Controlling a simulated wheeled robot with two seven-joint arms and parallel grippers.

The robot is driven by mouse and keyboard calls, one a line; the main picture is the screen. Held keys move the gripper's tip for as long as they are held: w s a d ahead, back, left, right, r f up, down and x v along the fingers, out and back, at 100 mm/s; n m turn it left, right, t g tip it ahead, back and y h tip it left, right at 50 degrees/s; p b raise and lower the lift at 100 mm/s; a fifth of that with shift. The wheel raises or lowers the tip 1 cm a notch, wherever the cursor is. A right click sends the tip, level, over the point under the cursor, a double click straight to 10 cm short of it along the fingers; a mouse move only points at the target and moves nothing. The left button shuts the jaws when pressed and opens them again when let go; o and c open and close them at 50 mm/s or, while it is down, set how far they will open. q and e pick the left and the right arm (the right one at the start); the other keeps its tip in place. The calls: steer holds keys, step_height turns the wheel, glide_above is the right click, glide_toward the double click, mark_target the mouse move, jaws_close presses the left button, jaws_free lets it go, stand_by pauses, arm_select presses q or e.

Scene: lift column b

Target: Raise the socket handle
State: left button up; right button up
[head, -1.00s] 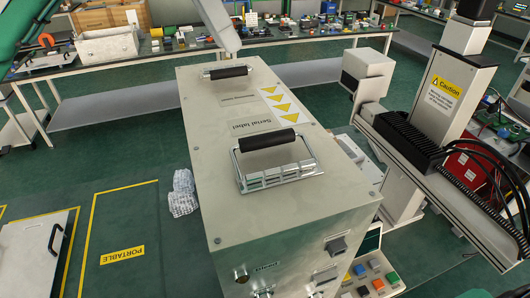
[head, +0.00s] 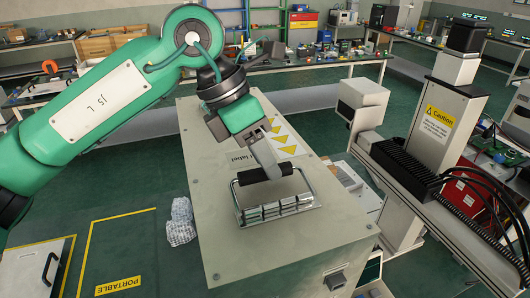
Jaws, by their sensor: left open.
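The socket handle is a black grip (head: 289,170) on a metal wire frame, fixed to a slotted metal plate (head: 280,208) on top of a large pale box (head: 240,250). My left gripper (head: 270,174) reaches down from the upper left, with its fingers at the middle of the black grip. Its jaws are open. The fingers cover part of the grip, and I cannot tell whether they touch it. The box's far handle is hidden behind my left arm. My right gripper is not in view.
A white column machine with a caution label (head: 437,118) stands right of the box. Crumpled white wrap (head: 180,222) lies on the floor to the left. A cluttered bench (head: 330,58) runs behind.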

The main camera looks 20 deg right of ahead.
arm_select(q)
steer(key=shift+s+d+f, duration=0.1)
steer(key=shift+d+f, duration=0.1)
steer(key=shift+f, duration=0.25)
